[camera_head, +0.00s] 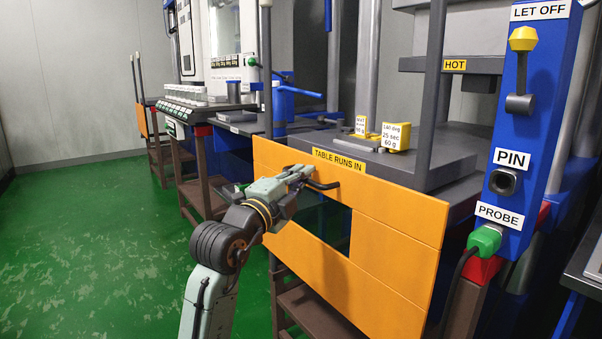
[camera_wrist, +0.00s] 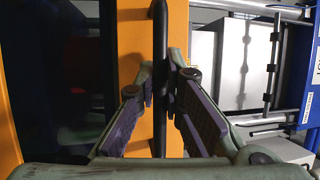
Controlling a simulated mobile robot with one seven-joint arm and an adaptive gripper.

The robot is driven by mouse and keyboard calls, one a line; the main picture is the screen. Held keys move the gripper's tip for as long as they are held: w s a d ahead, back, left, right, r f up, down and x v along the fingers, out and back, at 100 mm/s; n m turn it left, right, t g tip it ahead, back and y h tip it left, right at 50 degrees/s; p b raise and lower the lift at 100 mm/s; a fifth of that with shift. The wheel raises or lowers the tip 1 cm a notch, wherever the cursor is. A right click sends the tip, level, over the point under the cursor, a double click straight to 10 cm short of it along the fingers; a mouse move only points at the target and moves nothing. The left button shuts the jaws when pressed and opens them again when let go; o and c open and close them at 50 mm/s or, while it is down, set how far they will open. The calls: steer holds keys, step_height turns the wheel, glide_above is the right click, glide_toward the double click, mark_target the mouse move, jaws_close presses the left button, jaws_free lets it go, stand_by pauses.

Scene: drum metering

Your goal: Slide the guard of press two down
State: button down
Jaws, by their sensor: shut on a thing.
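The orange guard (camera_head: 398,215) stands in front of the nearer press, with an open window in its middle and a yellow "TABLE RUNS IN" label (camera_head: 339,161) at its top. A dark bar handle (camera_head: 323,186) sits on its upper part. My gripper (camera_head: 302,173) is at this handle and shut on it. In the wrist view the black handle (camera_wrist: 159,45) runs between the two fingers of my gripper (camera_wrist: 165,88), with the orange guard (camera_wrist: 131,35) just behind. The fingers hide part of the handle.
A blue control post (camera_head: 527,130) with a yellow knob, "PIN" socket and green probe plug (camera_head: 484,241) stands at the right. Another blue machine is further left. The green floor (camera_head: 90,240) at left is clear.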

step_height(320, 180, down, 6)
steer(key=b, duration=0.3)
steer(key=shift+r, duration=0.1)
steer(key=c, duration=2)
jaws_free()
steer(key=shift+o, duration=0.2)
steer(key=shift+s, duration=0.1)
glide_toward(310, 194)
steer(key=v, duration=0.6)
